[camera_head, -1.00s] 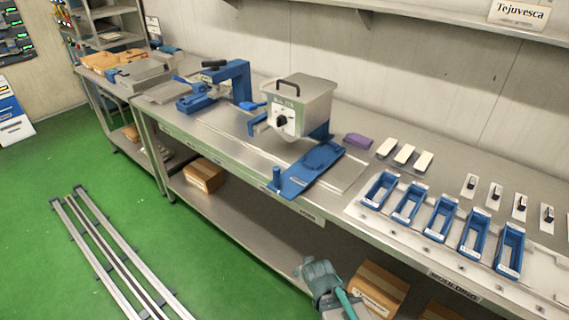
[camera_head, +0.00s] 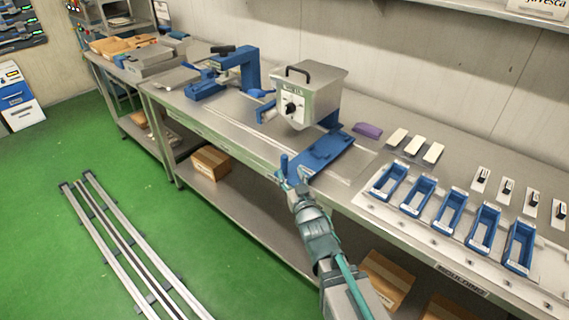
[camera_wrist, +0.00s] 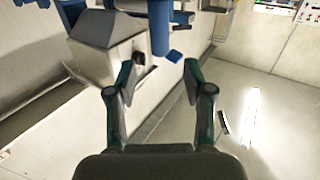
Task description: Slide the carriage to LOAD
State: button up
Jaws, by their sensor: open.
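The blue carriage (camera_head: 322,155) is a flat plate on the bench below the steel kettle (camera_head: 305,95), which has a black dial and a black top handle. A short upright blue post (camera_head: 284,164) stands at the carriage's front end, near the bench edge. My gripper (camera_head: 290,181) is beside this post at the front edge; whether they touch cannot be told. In the wrist view my gripper (camera_wrist: 158,76) is open, with nothing between its fingertips. A blue upright part (camera_wrist: 158,28) is beyond them, and the kettle (camera_wrist: 105,45) is at left. No LOAD mark is readable.
A blue clamp-like fixture (camera_head: 232,70) stands left of the kettle. Blue moulds (camera_head: 420,195) and white blocks (camera_head: 415,145) lie to the right, with a purple item (camera_head: 367,130) behind the carriage. Cardboard boxes (camera_head: 210,162) sit on the lower shelf. Floor rails (camera_head: 125,245) lie at left.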

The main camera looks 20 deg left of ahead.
aim_at(285, 162)
jog(key=p+x, duration=0.3)
jog(key=x, duration=0.5)
jog(key=shift+w+a, duration=0.15)
jog(key=shift+a, duration=0.1)
jog(key=shift+d, duration=0.1)
grip_shut()
